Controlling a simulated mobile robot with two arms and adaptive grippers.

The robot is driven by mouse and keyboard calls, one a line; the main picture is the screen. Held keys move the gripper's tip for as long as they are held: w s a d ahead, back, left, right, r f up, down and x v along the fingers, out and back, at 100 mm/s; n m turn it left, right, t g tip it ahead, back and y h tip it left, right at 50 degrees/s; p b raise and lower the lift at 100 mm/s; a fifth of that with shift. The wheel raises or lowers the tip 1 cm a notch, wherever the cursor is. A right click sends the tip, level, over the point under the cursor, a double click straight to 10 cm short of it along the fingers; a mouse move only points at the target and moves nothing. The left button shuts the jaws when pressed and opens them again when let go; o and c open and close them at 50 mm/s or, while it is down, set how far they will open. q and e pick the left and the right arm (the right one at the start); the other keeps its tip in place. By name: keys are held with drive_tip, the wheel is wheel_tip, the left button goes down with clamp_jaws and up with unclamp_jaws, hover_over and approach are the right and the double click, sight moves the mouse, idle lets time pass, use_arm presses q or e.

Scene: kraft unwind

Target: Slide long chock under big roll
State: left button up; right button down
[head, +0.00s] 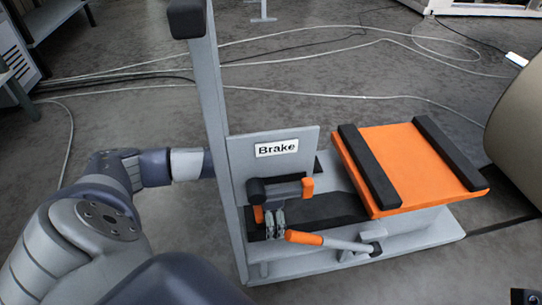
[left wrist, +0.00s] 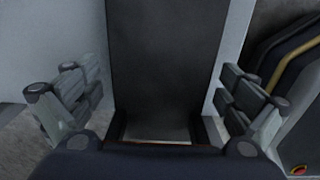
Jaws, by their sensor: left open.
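The big roll (head: 518,140), brown and rounded, is cut off at the right edge of the head view. No piece can be surely identified as the long chock.
A grey stand with a Brake panel (head: 238,165) holds an orange-tipped lever (head: 305,238) and an orange plate (head: 405,160) with two black bars. The stand is left of the roll.

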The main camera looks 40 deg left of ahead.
use_arm(q)
drive_tip(key=shift+f, duration=0.3)
drive_tip(key=shift+c, duration=0.5)
